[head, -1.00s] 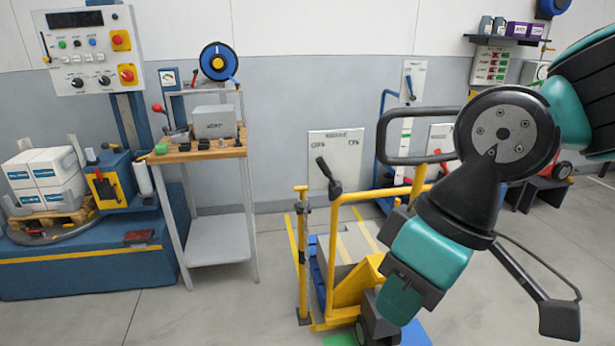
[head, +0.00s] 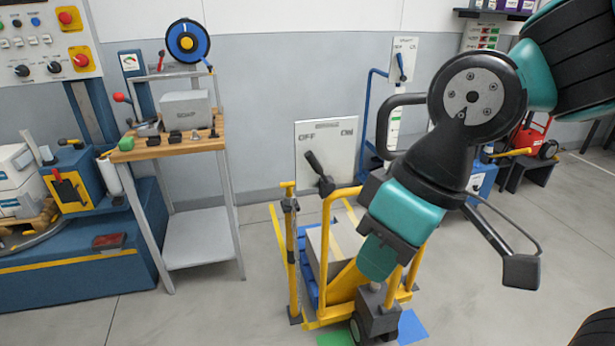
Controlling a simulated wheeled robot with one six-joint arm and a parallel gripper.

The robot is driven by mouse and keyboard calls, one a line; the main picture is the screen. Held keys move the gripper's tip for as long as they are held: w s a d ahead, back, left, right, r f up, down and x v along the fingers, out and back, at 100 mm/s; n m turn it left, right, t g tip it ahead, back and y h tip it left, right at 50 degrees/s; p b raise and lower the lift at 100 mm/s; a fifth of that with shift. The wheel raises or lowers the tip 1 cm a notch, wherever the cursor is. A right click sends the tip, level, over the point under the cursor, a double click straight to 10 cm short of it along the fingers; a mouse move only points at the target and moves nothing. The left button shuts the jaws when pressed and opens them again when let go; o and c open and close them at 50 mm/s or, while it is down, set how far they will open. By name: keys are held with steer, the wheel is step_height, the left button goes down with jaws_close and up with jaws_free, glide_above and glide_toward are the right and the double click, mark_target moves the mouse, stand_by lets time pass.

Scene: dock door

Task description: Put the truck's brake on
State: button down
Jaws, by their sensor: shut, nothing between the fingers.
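The truck (head: 327,235) is a yellow-framed cart with small wheels, standing on the floor at centre. A black lever (head: 315,167) sits on top of its frame, tilted up and to the left. Behind it, a pale plate (head: 340,150) reads OFF on the left and ON on the right; the lever leans toward the OFF side in this view. My gripper (head: 378,260) is shut and empty, low over the right part of the truck, to the right of and below the lever and apart from it. Its fingertips are hard to make out, and my arm hides part of the truck.
A wooden-topped stand (head: 180,147) with a grey box (head: 187,108) is at left, beside a blue bench (head: 80,270). A blue-framed cart (head: 372,120) stands against the back wall. A red machine (head: 530,140) is at right. The floor in front left is clear.

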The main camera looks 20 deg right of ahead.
steer(key=w+f+n+t+h+b, duration=0.1)
steer(key=w+f+t+h+b, duration=0.15)
steer(key=w+f+b, duration=0.6)
steer(key=w+d+f+n+t+h+b, duration=0.1)
steer(key=w+f+t+b, duration=0.3)
steer(key=w, duration=0.7)
steer(key=w+f+n+t+h+b, duration=0.1)
steer(key=w+f+t+h+b, duration=0.2)
steer(key=w+b, duration=0.6)
steer(key=w+a+f+n+t+h+b, duration=0.4)
steer(key=w+f+n+t+h+b, duration=0.3)
steer(key=b, duration=0.9)
steer(key=shift+w+a+t+h, duration=0.2)
steer(key=shift+w+t+h, duration=0.35)
steer(key=shift+w+t, duration=0.3)
steer(key=shift+w, duration=0.1)
